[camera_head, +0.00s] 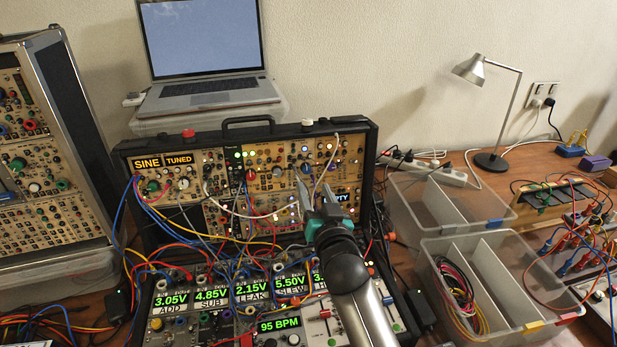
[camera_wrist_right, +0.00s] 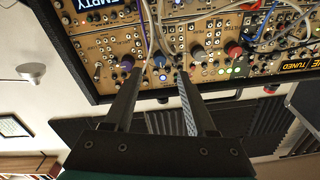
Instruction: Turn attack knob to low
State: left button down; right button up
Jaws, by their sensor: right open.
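The modular synth case (camera_head: 250,123) stands open on the table, its upper panel upright and full of small knobs and jacks. No label reading attack is legible, so I cannot tell which knob it is. My right gripper (camera_head: 315,192) is open in front of the right part of that panel and hides some of it. In the right wrist view its two fingers (camera_wrist_right: 160,75) point at the panel, with a blue knob (camera_wrist_right: 159,60) between and beyond the tips. A purple knob (camera_wrist_right: 127,62), a pale knob (camera_wrist_right: 198,54) and a red knob (camera_wrist_right: 233,49) sit nearby. Contact cannot be told.
Patch cables (camera_head: 262,215) hang across the panel near the gripper. A laptop (camera_head: 205,50) stands behind the case. A second synth case (camera_head: 75,110) is at left. Clear bins (camera_head: 490,245) and a lamp (camera_head: 489,75) are at right.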

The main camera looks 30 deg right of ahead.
aim_at(307, 172)
jog(key=shift+b+x, duration=0.35)
jog(key=shift+x, duration=2.85)
grip_shut()
jog(key=shift+a, duration=0.1)
